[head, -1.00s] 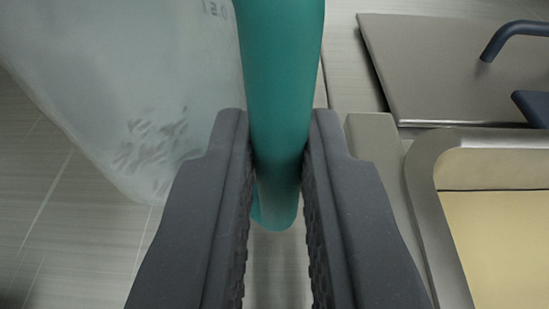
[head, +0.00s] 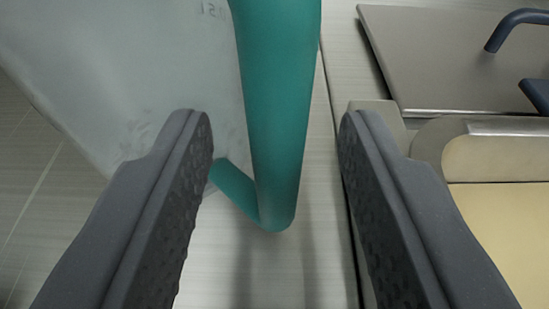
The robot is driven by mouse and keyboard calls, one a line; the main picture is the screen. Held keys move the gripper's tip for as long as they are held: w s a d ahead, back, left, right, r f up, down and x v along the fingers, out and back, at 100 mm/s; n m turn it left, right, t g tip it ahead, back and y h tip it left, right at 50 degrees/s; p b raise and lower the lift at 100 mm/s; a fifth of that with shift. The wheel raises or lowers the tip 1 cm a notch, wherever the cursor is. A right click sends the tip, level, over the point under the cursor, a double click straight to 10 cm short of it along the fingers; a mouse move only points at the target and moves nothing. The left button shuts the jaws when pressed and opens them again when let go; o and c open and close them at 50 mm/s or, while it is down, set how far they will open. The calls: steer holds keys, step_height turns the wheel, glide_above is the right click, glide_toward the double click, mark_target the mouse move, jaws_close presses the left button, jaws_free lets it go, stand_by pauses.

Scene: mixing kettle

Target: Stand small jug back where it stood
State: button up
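The small jug (head: 110,75) is a pale, translucent vessel at the upper left, with a teal handle (head: 278,110) on its right side. Faint markings show near its top edge. My gripper (head: 272,128) is open, one finger on each side of the handle, with a clear gap to the handle on both sides. The left finger covers part of the jug's wall. The jug's lower part is over or on a pale grey surface (head: 285,275); its base contact is not clearly visible.
A vessel with a rounded metal rim (head: 500,127) and yellowish contents (head: 500,220) is close on the right. Behind it lies a flat grey lid (head: 440,60) with a dark curved handle (head: 515,25). Dark tiled floor (head: 35,180) shows at the left.

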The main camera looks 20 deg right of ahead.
stand_by(0.4)
steer(key=p+v, duration=0.2)
steer(key=v, duration=1.2)
steer(key=s+a+r+n+y+p, duration=0.1)
steer(key=s+a+r, duration=0.1)
steer(key=r, duration=1)
steer(key=s+a+r+n+y+p, duration=0.1)
steer(key=s+a+r+y, duration=0.15)
steer(key=r, duration=0.85)
steer(key=s+d+r, duration=0.2)
steer(key=s+r, duration=0.3)
steer(key=r, duration=0.3)
steer(key=s+d+r+n+t, duration=0.1)
steer(key=s+d+r, duration=0.1)
steer(key=s+r, duration=0.4)
step_height(320, 180, up, 4)
steer(key=shift+s+f+n+y+p, duration=0.25)
steer(key=shift+s+n+y+p, duration=0.1)
steer(key=shift+y+p, duration=0.1)
